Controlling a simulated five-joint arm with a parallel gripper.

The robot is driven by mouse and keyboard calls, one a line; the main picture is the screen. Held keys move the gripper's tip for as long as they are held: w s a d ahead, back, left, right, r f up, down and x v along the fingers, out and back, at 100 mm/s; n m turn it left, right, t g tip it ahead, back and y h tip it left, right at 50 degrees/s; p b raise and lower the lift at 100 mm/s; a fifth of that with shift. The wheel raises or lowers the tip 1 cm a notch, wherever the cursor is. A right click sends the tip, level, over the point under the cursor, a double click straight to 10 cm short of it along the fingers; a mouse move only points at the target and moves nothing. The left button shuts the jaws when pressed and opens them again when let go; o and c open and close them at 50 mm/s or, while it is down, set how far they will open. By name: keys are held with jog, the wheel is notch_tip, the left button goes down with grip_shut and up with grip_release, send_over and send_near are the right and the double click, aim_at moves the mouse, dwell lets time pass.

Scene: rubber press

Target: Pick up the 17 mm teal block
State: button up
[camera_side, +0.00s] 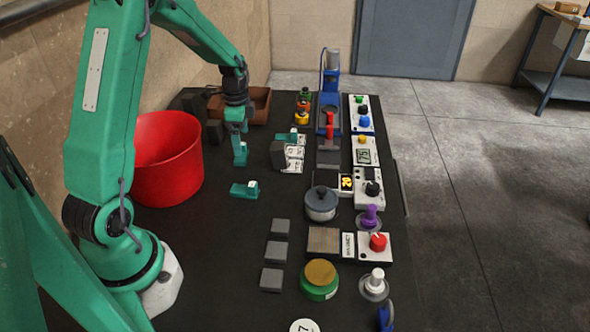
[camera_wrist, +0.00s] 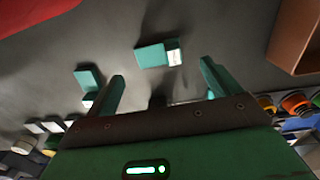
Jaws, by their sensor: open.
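A teal block (camera_side: 244,190) with a white marked end lies on the dark mat, toward the camera from my gripper in the side view. A second teal block (camera_side: 283,137) lies near the white cards. In the wrist view, one teal block (camera_wrist: 151,54) with a white label lies beyond the fingertips, between their lines. Another teal block (camera_wrist: 88,78) with a white end lies left of the left finger. The labels are too small to read, so I cannot tell which is 17 mm. My gripper (camera_side: 239,150) is above the mat; in the wrist view its jaws (camera_wrist: 163,70) are apart, with nothing between them.
A red bin (camera_side: 168,160) stands left of my gripper, and a brown tray (camera_side: 259,106) stands behind. White cards (camera_side: 294,158) and a grey block lie to the right. Several knobs, panels and a blue press (camera_side: 331,92) fill the right side. Grey blocks (camera_side: 278,251) lie in front.

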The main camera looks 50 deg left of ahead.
jog(key=shift+s+a+f, duration=0.1)
jog(key=shift+s+f, duration=0.05)
jog(key=shift+f, duration=1.2)
jog(key=shift+s+a+f, duration=0.1)
jog(key=shift+f, duration=1.2)
jog(key=c, duration=1.2)
jog(key=shift+r, duration=0.15)
jog(key=shift+r, duration=0.5)
jog(key=r, duration=0.3)
jog(key=shift+d+r, duration=0.15)
jog(key=shift+d, duration=0.05)
jog(key=d+r, duration=0.6)
jog(key=d, duration=0.5)
jog(key=shift+s+d+r, duration=0.15)
jog(key=shift+d+r, duration=0.05)
jog(key=shift+r, duration=0.05)
